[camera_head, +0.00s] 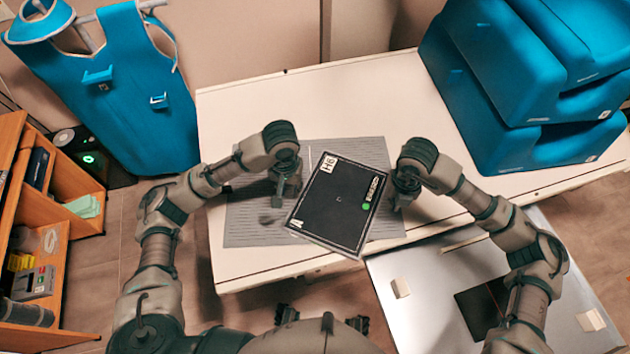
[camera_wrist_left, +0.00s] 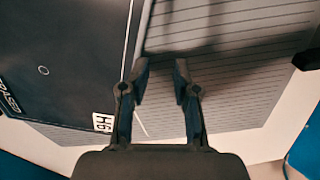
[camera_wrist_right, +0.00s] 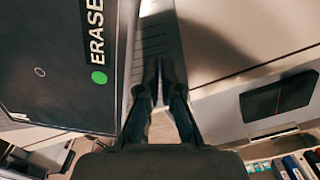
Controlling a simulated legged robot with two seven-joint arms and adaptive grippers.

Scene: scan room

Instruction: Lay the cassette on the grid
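The cassette (camera_head: 338,203), a flat black panel with a pale rim, an "H6" label and a green dot, lies turned at an angle over the grey ribbed grid (camera_head: 255,220). It covers the grid's middle and overhangs its front edge; I cannot tell whether it touches the grid. My left gripper (camera_head: 287,188) is at its left edge. In the left wrist view (camera_wrist_left: 160,70) the fingers are parted with grid showing between, the cassette (camera_wrist_left: 60,60) beside one finger. My right gripper (camera_head: 402,192) is at the right edge, fingertips together (camera_wrist_right: 163,68), beside the cassette (camera_wrist_right: 60,60).
The grid lies on a cream table (camera_head: 300,100). Blue cushioned blocks (camera_head: 520,90) stand at its back right, and a blue apron (camera_head: 115,90) hangs at the left. A lower grey panel with a black plate (camera_head: 478,310) is at the front right. A wooden shelf (camera_head: 50,250) is at the left.

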